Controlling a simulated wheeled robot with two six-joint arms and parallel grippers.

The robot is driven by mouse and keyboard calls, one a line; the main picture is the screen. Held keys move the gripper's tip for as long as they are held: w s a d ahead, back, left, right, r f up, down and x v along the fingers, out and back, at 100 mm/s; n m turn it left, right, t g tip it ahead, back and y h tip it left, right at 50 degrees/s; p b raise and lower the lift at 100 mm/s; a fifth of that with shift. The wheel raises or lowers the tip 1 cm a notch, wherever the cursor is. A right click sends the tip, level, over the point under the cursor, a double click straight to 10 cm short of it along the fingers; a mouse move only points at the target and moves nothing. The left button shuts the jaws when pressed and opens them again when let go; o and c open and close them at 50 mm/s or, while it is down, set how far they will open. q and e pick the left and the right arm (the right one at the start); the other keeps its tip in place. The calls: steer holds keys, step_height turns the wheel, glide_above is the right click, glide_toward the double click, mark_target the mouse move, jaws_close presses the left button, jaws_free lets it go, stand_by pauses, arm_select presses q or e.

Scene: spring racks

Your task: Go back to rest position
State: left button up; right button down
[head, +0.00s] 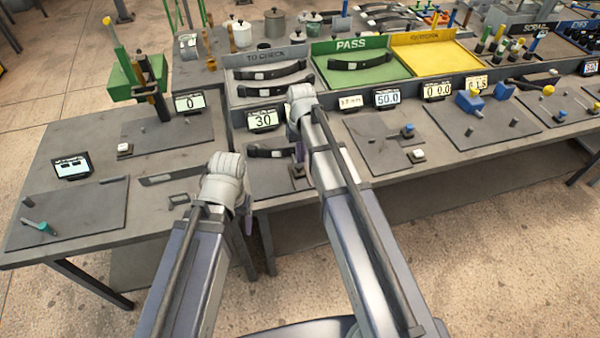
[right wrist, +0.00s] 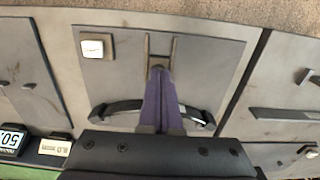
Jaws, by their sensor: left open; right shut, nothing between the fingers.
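My right gripper (head: 299,152) reaches over the bench station in front of the display reading 30. In the right wrist view its purple fingers (right wrist: 161,104) are shut together with nothing between them. They are in front of a dark curved leaf spring (right wrist: 117,108), hiding its middle; I cannot tell whether they touch it. The spring also shows in the head view (head: 268,152), left of the fingers. My left gripper (head: 247,192) is open, mostly hidden behind its own wrist, near the front edge of the left table.
The display reading 30 (head: 262,120) stands close to my right wrist. A green tray (head: 395,73) and a yellow tray (head: 455,62) lie behind it. A green press stand (head: 125,77) is on the left table (head: 95,165). The floor in front is clear.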

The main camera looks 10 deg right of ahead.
steer(key=s+a+n, duration=0.1)
steer(key=s+a, duration=0.2)
steer(key=s, duration=0.3)
steer(key=s+a+n, duration=0.1)
steer(key=s+a, duration=0.3)
steer(key=s, duration=0.3)
steer(key=s+a+n+h, duration=0.1)
steer(key=s+a, duration=0.2)
steer(key=s, duration=0.3)
steer(key=shift+s+a, duration=0.15)
steer(key=shift+s, duration=0.25)
stand_by(1.2)
